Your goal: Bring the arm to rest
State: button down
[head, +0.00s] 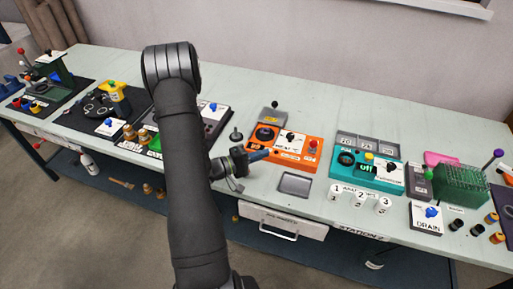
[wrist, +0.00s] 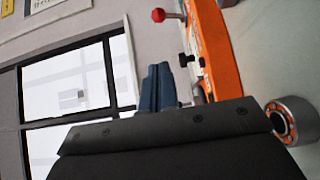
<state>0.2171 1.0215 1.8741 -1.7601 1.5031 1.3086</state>
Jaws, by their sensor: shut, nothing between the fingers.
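My arm rises from the bottom of the head view and bends at its top, covering part of the bench behind it. My gripper (head: 259,155) is near the middle of the head view, by the left front of the orange machine (head: 309,148). Its blue fingers are together and hold nothing. In the wrist view the two blue fingers (wrist: 157,88) stand side by side beyond a dark plate, with the orange machine to their right. I cannot tell whether the fingers touch the machine.
A grey tray (head: 295,184) lies on the pale bench (head: 262,201) in front of the orange machine. A teal machine (head: 367,171) and white numbered cups (head: 361,197) stand to the right. A green rack (head: 460,184) is further right. A drawer (head: 283,222) hangs under the bench edge.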

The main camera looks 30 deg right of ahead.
jog(key=shift+d, duration=0.1)
jog(key=d, duration=1.1)
jog(key=shift+s+d+f, duration=0.15)
jog(key=shift+d, duration=0.2)
jog(key=shift+w+d+n+g+y, duration=0.4)
jog(key=shift+w+d+n+y, duration=0.3)
jog(key=shift+w+d+y, duration=0.4)
jog(key=shift+w+d+r+n+y, duration=0.25)
jog(key=shift+w+d+n, duration=0.1)
jog(key=shift+w+d, duration=0.15)
jog(key=shift+w+d+r+n+y, duration=0.15)
jog(key=shift+w+d+r+n, duration=0.05)
jog(key=shift+w+d+n, duration=0.2)
jog(key=shift+w+a+r, duration=0.1)
jog(key=shift+w+a, duration=0.1)
jog(key=shift+a, duration=0.1)
jog(key=shift+a+r, duration=0.15)
jog(key=shift+a, duration=0.45)
